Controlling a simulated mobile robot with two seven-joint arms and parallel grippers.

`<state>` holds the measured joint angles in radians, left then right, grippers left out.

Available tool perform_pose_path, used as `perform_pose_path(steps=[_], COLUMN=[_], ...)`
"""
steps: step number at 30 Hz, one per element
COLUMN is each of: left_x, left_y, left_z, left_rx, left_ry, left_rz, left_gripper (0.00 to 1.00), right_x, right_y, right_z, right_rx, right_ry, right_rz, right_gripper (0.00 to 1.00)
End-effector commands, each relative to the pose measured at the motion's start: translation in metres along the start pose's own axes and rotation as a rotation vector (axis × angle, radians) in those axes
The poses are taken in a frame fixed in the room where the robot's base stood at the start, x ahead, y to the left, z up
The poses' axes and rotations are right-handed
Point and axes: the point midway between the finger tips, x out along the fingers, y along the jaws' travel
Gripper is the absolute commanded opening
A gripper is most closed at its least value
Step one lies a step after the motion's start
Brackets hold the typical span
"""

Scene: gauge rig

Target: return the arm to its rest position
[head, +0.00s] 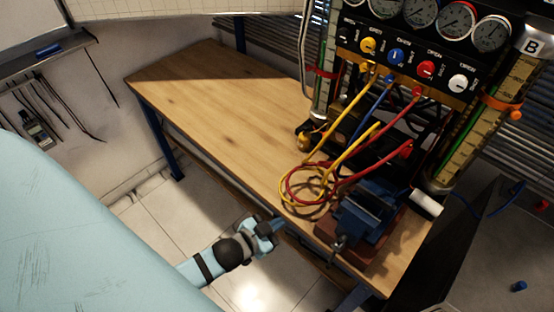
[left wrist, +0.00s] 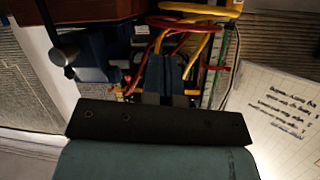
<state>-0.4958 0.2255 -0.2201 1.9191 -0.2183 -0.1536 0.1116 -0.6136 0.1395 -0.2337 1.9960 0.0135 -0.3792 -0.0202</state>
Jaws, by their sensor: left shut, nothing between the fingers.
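My left gripper (head: 276,228) is at the end of my light blue arm, low in the middle of the head view. It is shut and empty, just off the front edge of the wooden workbench (head: 205,85). In the left wrist view its fingers (left wrist: 171,88) are together with nothing between them. A blue vise (head: 368,215) on a reddish base stands on the bench to the right of the gripper, apart from it in the head view. My right gripper does not show.
A gauge rig with a row of dials (head: 455,22) and coloured knobs stands at the bench's right end. Yellow, blue and red hoses hang from it, and a hose coil (head: 308,186) lies beside the vise. The bench's left part is bare. Tiled floor (head: 165,215) is open below.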

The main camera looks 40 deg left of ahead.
Motion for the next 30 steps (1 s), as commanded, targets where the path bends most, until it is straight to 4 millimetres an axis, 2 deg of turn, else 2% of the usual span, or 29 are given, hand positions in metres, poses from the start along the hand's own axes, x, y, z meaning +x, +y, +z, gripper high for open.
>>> perform_pose_path(steps=[15,22,30], left_x=[-0.005,-0.045,-0.049], left_y=[0.005,0.051,0.055], left_z=[0.004,0.022,0.025], left_rx=[-0.023,-0.189,-0.203], left_ry=[-0.027,-0.222,-0.241], left_rz=[0.003,0.054,0.063], left_gripper=[0.00,0.00,0.00], right_x=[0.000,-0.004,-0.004], right_y=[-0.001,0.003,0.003], right_z=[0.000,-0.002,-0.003], right_rx=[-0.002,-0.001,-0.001], right_ry=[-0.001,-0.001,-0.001], right_rz=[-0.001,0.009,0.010], right_gripper=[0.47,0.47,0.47])
